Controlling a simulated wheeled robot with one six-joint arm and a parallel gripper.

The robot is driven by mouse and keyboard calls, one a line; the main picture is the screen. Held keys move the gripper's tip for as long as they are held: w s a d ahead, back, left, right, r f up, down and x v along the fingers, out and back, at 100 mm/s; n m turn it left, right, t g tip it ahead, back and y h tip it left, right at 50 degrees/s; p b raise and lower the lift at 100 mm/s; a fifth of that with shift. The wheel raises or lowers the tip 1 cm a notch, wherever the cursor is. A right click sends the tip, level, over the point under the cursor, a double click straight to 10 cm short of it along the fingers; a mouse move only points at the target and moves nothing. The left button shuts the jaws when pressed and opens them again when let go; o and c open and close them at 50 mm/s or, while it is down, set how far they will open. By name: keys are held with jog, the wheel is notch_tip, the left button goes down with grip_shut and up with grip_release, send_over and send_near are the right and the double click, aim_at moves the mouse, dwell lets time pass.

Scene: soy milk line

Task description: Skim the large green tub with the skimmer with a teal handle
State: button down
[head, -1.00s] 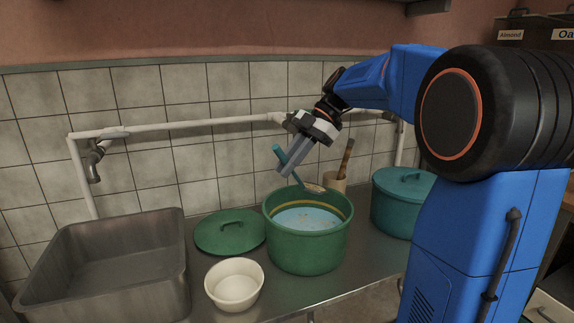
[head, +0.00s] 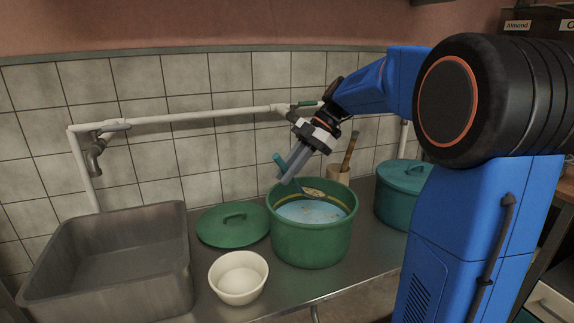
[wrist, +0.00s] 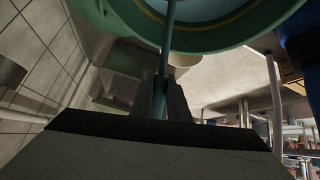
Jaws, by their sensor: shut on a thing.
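The large green tub (head: 312,243) stands open on the steel counter, with pale bluish liquid and small floating bits (head: 310,211) inside. My gripper (head: 287,178) is shut on the teal handle of the skimmer (head: 279,161) above the tub's back left rim. The skimmer's head (head: 312,191) is over the tub's opening near the back; I cannot tell whether it touches the liquid. In the wrist view the teal handle (wrist: 161,85) runs up from the jaws toward the tub (wrist: 115,22).
A green lid (head: 233,223) lies left of the tub and a white bowl (head: 238,291) stands in front of it. A steel sink (head: 165,297) is at the left. A lidded teal pot (head: 396,207) and a holder with a wooden handle (head: 338,173) are behind, to the right.

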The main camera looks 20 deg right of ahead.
jog(key=shift+f, duration=4.7)
jog(key=shift+r, duration=7.25)
jog(key=shift+s, duration=0.1)
